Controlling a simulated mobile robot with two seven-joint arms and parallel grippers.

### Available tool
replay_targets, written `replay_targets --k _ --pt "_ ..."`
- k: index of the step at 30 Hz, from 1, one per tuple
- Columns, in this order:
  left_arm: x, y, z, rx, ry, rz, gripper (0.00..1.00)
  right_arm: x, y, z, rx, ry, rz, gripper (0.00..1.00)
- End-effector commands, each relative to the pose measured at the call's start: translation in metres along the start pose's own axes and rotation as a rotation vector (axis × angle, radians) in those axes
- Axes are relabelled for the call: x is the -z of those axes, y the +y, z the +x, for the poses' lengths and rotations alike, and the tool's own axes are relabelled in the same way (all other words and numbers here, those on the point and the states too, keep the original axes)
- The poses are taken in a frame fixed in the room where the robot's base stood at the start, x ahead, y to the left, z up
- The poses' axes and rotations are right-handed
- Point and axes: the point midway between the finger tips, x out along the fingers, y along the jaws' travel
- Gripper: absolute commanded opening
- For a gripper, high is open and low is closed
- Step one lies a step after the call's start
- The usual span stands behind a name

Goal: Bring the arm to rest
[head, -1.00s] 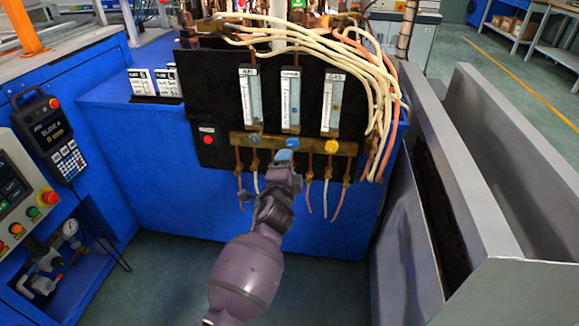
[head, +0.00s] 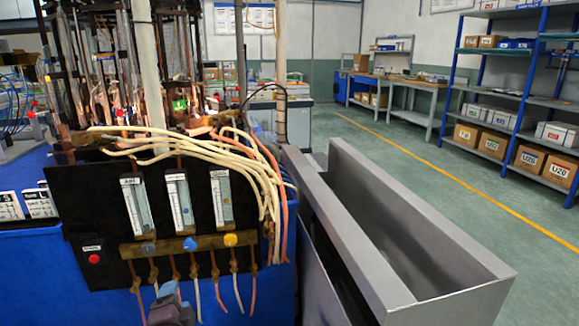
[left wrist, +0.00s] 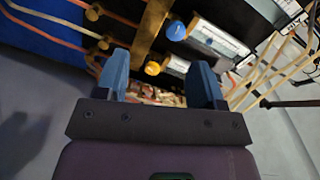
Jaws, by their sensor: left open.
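My left gripper (head: 169,292) is at the bottom of the head view, below the blue knob (head: 190,244) of the gas panel and partly cut off by the frame. In the left wrist view its two blue fingers (left wrist: 162,80) stand wide apart with nothing held between them. The blue knob (left wrist: 177,30) and the yellow knob (left wrist: 152,68) show beyond the fingers, apart from them. My right gripper is in neither view.
The black panel (head: 85,220) carries three flow meters and a brass bar (head: 210,241) with hoses hanging below it. Pale hoses (head: 255,165) loop over its right side. A grey metal trough (head: 400,235) stands to the right. The green floor beyond is open.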

Motion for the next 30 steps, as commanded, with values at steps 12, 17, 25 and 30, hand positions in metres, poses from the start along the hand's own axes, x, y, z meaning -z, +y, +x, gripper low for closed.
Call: replay_targets --k 12,17,25,30 --pt "-0.083 0.071 -0.147 -0.236 -0.042 -0.323 0.63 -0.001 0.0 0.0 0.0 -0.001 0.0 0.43" --pt "-0.101 0.087 -0.209 -0.337 -0.075 -0.462 0.63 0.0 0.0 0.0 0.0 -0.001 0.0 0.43" --pt "-0.119 0.097 -0.314 -0.51 -0.165 -0.708 0.63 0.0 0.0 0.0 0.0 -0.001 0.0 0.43" --pt "-0.121 0.095 -0.363 -0.592 -0.226 -0.835 0.63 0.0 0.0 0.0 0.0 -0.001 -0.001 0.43"
